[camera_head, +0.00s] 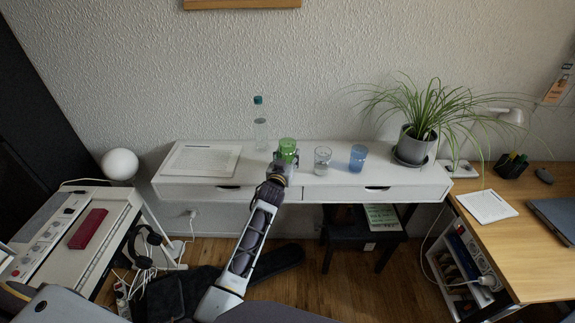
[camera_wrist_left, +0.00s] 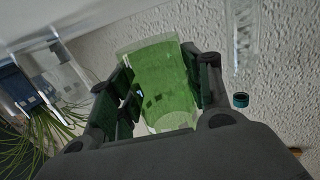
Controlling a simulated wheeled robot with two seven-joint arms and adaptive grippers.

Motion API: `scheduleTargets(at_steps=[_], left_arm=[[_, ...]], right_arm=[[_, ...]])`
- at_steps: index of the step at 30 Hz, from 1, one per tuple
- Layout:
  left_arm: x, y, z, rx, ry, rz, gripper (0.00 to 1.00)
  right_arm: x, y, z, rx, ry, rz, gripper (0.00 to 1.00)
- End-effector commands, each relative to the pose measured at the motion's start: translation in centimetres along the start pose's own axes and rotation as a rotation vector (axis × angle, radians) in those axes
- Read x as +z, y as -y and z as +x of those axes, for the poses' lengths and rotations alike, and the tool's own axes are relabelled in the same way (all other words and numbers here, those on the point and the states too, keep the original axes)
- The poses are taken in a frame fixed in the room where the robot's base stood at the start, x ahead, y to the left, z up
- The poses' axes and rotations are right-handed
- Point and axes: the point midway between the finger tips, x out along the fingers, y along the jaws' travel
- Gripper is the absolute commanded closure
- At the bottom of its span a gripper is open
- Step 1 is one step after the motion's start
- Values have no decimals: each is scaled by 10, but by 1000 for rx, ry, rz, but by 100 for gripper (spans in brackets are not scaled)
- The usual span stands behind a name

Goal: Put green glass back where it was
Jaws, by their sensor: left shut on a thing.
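The green glass (camera_head: 287,147) is at the left-middle of the white desk (camera_head: 234,196). My left gripper (camera_head: 283,162) is shut on it, and the gripper hides its lower part in the head view. In the left wrist view the green glass (camera_wrist_left: 160,78) sits between the two fingers of my left gripper (camera_wrist_left: 165,90). Whether its base touches the desk top I cannot tell. A clear glass (camera_head: 322,160) and a blue glass (camera_head: 358,158) stand to its right in the head view. My right gripper is not in view.
A clear bottle (camera_head: 260,124) with a teal cap stands behind and left of the green glass. A paper sheet (camera_head: 202,160) lies on the desk's left. A potted plant (camera_head: 416,144) stands at the right end. The desk's front edge has drawers.

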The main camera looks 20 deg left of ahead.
Motion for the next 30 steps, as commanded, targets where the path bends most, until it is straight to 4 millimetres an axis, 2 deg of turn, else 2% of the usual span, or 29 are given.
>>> scheduleTargets(at_steps=[5,12,27,28,30], left_arm=[[12,0,0,0,2,-2,80],[35,0,2,0,1,-2,80],[40,0,2,1,0,-1,80],[41,0,2,0,1,-1,49],[40,0,2,0,1,-1,40]], right_arm=[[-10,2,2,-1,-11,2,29],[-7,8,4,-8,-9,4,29],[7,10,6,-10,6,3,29],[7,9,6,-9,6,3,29],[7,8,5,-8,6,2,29]])
